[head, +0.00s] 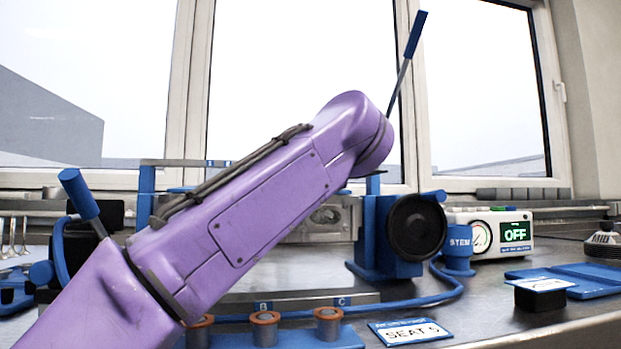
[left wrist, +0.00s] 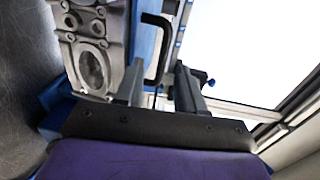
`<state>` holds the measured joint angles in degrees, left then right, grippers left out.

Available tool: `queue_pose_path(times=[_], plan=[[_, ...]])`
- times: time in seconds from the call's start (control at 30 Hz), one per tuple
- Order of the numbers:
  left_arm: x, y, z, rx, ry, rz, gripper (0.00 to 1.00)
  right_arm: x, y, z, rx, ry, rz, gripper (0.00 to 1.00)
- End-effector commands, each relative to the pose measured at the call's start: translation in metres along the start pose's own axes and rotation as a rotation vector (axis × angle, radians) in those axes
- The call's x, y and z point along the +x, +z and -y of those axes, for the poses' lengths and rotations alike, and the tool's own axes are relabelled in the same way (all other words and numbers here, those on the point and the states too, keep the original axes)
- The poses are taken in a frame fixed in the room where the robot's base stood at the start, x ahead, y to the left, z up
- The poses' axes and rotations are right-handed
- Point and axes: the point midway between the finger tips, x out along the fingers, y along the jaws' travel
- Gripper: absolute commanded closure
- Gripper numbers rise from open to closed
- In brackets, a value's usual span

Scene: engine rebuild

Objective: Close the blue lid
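A flat blue panel (head: 592,276) lies on the bench at the right in the head view, and may be the blue lid; I cannot tell for sure. A white card (head: 543,284) with a blue edge sits beside it, over a small dark block. My purple left arm crosses the middle of the head view and hides its gripper there. In the left wrist view my left gripper (left wrist: 158,88) has its two dark fingers apart. A black bent handle (left wrist: 163,45) shows beyond the gap between them. My right gripper is in neither view.
A grey metal engine part (left wrist: 92,55) is left of the fingers in the left wrist view. In the head view, a blue stand with a black disc (head: 416,227), a gauge box (head: 490,235) reading OFF and a SEAT 5 card (head: 409,331) crowd the bench.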

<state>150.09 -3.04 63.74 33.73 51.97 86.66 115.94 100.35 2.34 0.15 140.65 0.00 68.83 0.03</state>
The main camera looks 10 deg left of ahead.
Motion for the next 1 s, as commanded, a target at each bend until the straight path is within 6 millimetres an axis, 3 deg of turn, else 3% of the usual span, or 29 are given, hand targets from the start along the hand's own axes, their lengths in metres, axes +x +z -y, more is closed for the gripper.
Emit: queue_pose_path(times=[0.1, 0.3, 1.0], plan=[[-0.031, -0.001, -0.002, 0.001, -0.004, -0.002, 0.61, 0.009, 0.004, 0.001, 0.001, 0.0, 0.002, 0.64], [-0.065, -0.001, -0.001, 0.001, -0.001, 0.0, 0.61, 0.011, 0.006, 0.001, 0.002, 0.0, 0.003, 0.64], [-0.071, -0.001, 0.0, 0.001, 0.0, 0.001, 0.61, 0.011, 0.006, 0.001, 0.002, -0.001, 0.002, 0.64]])
